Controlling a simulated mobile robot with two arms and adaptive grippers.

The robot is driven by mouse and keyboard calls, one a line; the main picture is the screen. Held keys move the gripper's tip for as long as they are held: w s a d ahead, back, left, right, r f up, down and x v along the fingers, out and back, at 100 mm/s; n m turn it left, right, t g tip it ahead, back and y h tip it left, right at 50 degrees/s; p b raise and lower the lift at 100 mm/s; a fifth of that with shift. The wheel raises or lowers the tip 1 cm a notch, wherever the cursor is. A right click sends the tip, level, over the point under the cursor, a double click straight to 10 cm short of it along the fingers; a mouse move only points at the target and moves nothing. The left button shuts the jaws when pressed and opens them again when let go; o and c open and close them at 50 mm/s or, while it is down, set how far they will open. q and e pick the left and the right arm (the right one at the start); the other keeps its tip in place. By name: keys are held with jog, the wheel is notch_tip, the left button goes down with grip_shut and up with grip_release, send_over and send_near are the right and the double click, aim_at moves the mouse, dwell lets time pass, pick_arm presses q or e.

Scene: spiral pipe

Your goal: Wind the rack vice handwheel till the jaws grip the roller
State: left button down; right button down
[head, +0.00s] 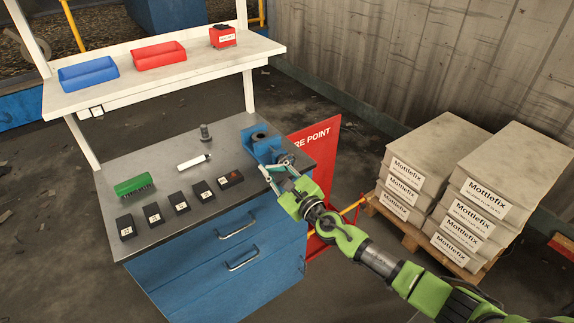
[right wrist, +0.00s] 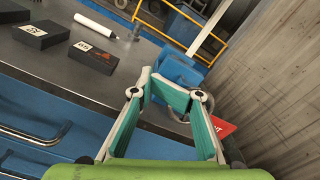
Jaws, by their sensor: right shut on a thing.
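The blue vice (head: 262,147) stands at the right end of the bench; it also shows in the right wrist view (right wrist: 181,70), beyond my fingers. A dark round piece (head: 258,136) shows at its top; I cannot tell if it is the roller or how close the jaws are. The grey handwheel (head: 286,158) is on the vice's near right side, partly hidden by my fingers. My right gripper (head: 277,170) is at the handwheel with its teal fingers shut on it; its fingers also show in the right wrist view (right wrist: 172,88). My left gripper is out of view.
The bench top (head: 150,170) holds a green brush (head: 133,185), a white cylinder (head: 194,161), a dark upright piece (head: 205,132) and several black blocks. A shelf with bins stands above the back. A red sign (head: 318,150) is close right of the vice. Stacked sacks (head: 410,175) stand farther right.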

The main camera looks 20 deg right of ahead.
aim_at(290, 154)
jog(key=shift+w+d+m, duration=0.15)
jog(key=shift+d+m, duration=0.1)
jog(key=shift+m, duration=0.35)
jog(key=d+r+m, duration=0.1)
jog(key=m, duration=0.4)
jog(key=d+r+m, duration=0.1)
jog(key=m, duration=0.1)
jog(key=shift+w+d+r, duration=0.3)
jog(key=shift+w+d, duration=0.05)
jog(key=shift+w, duration=0.05)
jog(key=d+m+p, duration=0.1)
jog(key=m, duration=0.1)
jog(key=r+m+p, duration=0.1)
jog(key=m, duration=0.2)
jog(key=w+d+r+m+p, duration=0.1)
jog(key=m, duration=0.1)
jog(key=shift+d+m, duration=0.3)
jog(key=shift+d, duration=0.05)
jog(key=shift+w+d+m+p, duration=0.1)
jog(key=shift+d+m+p, duration=0.2)
jog(key=shift+m, duration=0.5)
jog(key=shift+a, duration=0.15)
